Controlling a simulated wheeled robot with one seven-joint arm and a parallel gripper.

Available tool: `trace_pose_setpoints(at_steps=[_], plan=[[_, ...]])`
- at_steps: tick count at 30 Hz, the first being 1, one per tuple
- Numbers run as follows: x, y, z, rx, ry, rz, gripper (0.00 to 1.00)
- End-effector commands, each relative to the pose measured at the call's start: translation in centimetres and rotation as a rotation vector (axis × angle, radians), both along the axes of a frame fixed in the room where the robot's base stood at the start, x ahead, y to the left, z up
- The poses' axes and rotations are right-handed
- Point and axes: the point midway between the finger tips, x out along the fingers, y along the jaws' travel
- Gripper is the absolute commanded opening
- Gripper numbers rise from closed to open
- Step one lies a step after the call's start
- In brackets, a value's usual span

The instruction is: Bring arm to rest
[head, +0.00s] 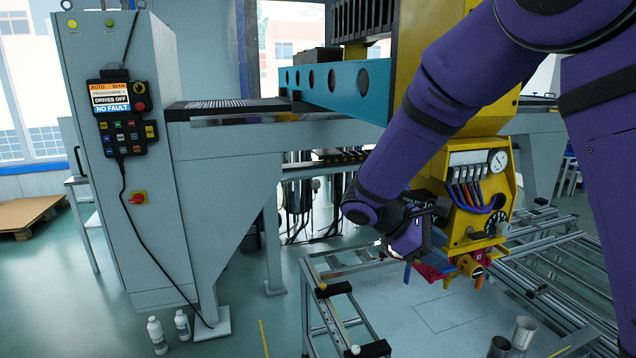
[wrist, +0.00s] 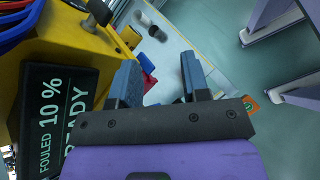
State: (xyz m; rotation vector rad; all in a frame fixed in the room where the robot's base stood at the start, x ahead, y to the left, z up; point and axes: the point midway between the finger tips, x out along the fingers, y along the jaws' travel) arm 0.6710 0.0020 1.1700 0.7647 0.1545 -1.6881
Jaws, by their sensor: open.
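My purple arm (head: 440,110) reaches down from the upper right in the head view, in front of the yellow machine unit (head: 480,228). My gripper (head: 424,258) is at its lower end, beside the unit's lower left side. In the wrist view my gripper (wrist: 160,78) has its two blue-grey fingers apart, with no object clearly held. Red and blue parts show beyond the left finger. I cannot tell from these views whether a finger touches the unit.
A black display (wrist: 55,115) reading "FOULED 10 % READY" is close on the left in the wrist view. The control cabinet (head: 120,200) shows "DRIVES OFF" and "NO FAULT". A metal rail frame (head: 340,300) and two cups (head: 510,340) are below.

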Motion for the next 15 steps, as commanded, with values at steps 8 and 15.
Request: trace_pose_setpoints(at_steps=[8,15], plan=[[-4.9,-3.8,5.1,0.257,-0.176,-0.207,0.43],[-9.5,-5.9,8.4,0.464,-0.344,-0.376,0.43]])
